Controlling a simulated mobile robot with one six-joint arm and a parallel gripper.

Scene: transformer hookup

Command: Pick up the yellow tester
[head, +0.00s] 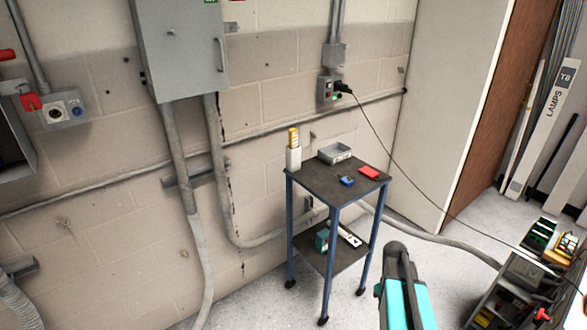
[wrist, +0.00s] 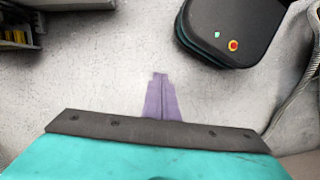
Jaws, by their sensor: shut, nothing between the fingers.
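A small yellow object (head: 293,137), which looks like the tester, stands upright in a white holder (head: 294,159) at the back left corner of the cart's top. Its lower part is hidden inside the holder. My gripper shows in the wrist view with its purple fingers (wrist: 160,76) together and empty, above bare grey floor. The tester is not in the wrist view. In the head view my teal arm rises at the bottom, in front of the cart and apart from it; the fingers are not visible there.
The dark-topped cart (head: 325,181) with blue legs also holds a grey tray (head: 334,153), a blue item (head: 347,181) and a red item (head: 369,172). A black cable (head: 405,170) runs from the wall socket. Boxes with yellow parts (head: 567,240) crowd the right edge.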

